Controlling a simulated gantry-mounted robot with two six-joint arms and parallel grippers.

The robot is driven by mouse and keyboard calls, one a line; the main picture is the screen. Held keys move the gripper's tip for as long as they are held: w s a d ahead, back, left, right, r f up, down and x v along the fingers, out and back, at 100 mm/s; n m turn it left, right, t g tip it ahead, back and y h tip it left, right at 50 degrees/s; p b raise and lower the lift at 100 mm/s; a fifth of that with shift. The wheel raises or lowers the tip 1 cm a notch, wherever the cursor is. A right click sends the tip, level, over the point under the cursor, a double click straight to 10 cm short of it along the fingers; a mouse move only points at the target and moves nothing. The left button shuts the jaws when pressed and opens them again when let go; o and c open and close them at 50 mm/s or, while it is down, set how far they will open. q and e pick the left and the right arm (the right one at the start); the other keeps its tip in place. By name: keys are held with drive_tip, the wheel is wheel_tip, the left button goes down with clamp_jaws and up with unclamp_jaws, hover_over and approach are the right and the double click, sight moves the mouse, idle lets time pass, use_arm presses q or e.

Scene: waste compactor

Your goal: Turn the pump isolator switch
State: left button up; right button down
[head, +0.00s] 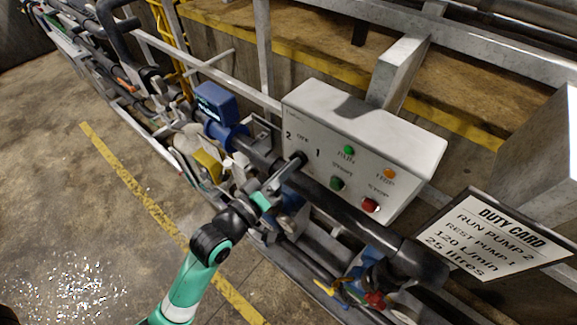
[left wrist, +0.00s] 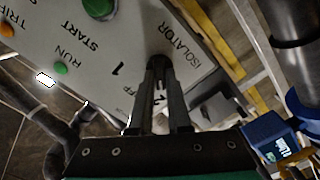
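The pump isolator switch (head: 299,159) is a black knob low on the left of a white control panel (head: 365,130). The marks "2", "OFF" and "1" stand around it, and "ISOLATOR" is printed beside it in the left wrist view. Its pointing direction is hard to tell. My left gripper (head: 290,168) reaches the panel from the front left. In the left wrist view, its two narrow-set fingers (left wrist: 160,72) are at the black knob (left wrist: 158,62) and appear closed on its sides, hiding part of it and the "OFF" mark. My right gripper is out of view.
The panel also has green lamp (head: 349,150), orange lamp (head: 389,173), green start button (head: 337,183) and red button (head: 370,205). A thick black pipe (head: 350,213) runs below. A duty card (head: 490,235) reads "RUN PUMP 2". A blue unit (head: 215,102) stands left.

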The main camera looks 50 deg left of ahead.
use_arm(q)
drive_tip(key=shift+m, duration=0.3)
clamp_jaws()
drive_tip(key=m+p, duration=0.1)
drive_tip(key=m, duration=0.8)
drive_tip(key=shift+p, duration=0.4)
drive_tip(key=shift+m, duration=0.3)
drive_tip(key=o, duration=0.7)
unclamp_jaws()
